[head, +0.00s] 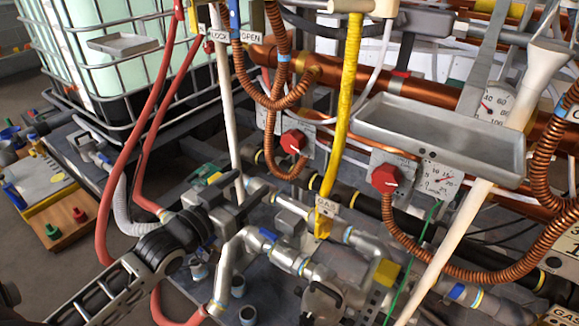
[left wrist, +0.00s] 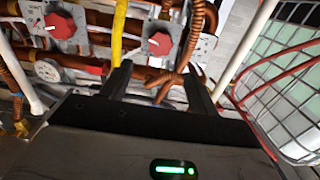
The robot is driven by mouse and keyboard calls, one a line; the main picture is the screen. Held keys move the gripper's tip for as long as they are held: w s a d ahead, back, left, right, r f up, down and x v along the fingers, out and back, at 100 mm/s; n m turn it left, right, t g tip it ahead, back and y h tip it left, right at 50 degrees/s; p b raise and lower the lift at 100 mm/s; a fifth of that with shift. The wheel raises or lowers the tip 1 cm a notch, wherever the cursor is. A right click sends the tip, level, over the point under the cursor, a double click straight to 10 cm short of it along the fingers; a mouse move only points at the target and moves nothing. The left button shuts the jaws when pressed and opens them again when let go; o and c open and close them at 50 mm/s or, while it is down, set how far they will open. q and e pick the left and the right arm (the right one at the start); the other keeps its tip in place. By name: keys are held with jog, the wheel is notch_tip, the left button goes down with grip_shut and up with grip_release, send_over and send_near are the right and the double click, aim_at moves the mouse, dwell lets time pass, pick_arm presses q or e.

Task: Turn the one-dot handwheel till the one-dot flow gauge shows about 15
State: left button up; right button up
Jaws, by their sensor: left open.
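Two red handwheels on pale plates show in the head view: one at the centre (head: 293,141) and one to its right (head: 385,178). Their dot marks are too small to tell apart. A white flow gauge (head: 438,182), numbered around 10 to 20, sits right of the second wheel, partly under a tray; its needle is hard to read. My left gripper (head: 222,203) is open and empty, left of and below the centre wheel, apart from it. In the left wrist view, two red wheels (left wrist: 160,42) (left wrist: 62,25) lie beyond the open fingers (left wrist: 160,82). My right gripper is not visible.
A grey tray (head: 440,138) overhangs the gauge. A yellow hose (head: 347,95), copper coil (head: 272,100), white pole (head: 226,100) and red hoses (head: 140,135) crowd the wheels. A second dial (head: 495,105) is behind the tray. A caged tank (head: 110,65) stands left.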

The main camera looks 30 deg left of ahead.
aim_at(289, 147)
pick_arm(q)
jog(key=w+b, duration=0.1)
jog(key=w, duration=0.4)
jog(key=w+d+b, duration=0.1)
jog(key=w, duration=0.3)
jog(key=w+b, duration=0.1)
jog(key=w, duration=0.4)
jog(key=shift+w+d, duration=0.35)
jog(key=shift+w+b, duration=0.3)
jog(key=shift+w, duration=0.05)
jog(key=shift+w+d+r, duration=0.1)
jog(key=shift+w, duration=0.15)
jog(key=c, duration=0.7)
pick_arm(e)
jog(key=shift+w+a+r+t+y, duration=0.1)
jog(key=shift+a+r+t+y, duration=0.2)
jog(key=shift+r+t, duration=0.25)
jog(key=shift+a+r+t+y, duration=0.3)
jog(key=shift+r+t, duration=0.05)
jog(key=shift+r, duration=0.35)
